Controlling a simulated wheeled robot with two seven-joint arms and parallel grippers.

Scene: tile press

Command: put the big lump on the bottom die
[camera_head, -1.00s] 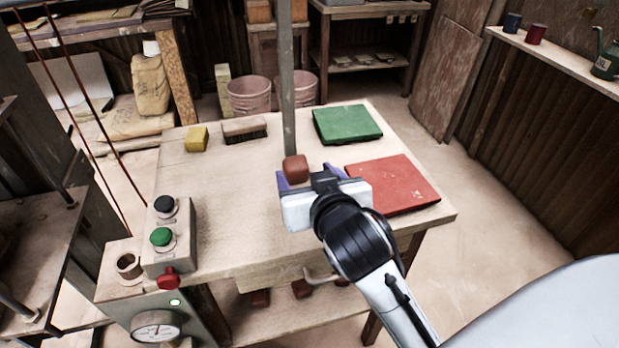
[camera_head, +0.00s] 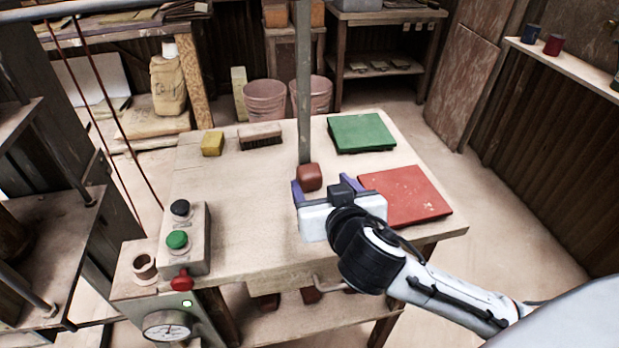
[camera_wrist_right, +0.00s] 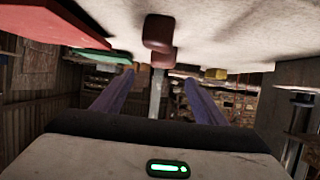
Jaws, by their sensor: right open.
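A red-brown lump (camera_head: 309,177) lies on the wooden table, near a thin upright post. In the right wrist view, which is upside down, the lump (camera_wrist_right: 158,32) shows as two brown parts; I cannot tell if this is one piece or two. My right gripper (camera_head: 323,184) is open and empty, its purple fingers spread just on the near side of the lump. In the right wrist view the lump lies beyond the fingertips (camera_wrist_right: 158,78), roughly between them. I cannot make out the bottom die clearly; press framework (camera_head: 60,220) stands at the left. My left gripper is not in view.
A red slab (camera_head: 405,196) lies right of my gripper and a green slab (camera_head: 361,133) behind it. A yellow block (camera_head: 212,144) and a brush (camera_head: 261,137) lie at the back left. A button box (camera_head: 187,238) stands front left. The table's middle left is clear.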

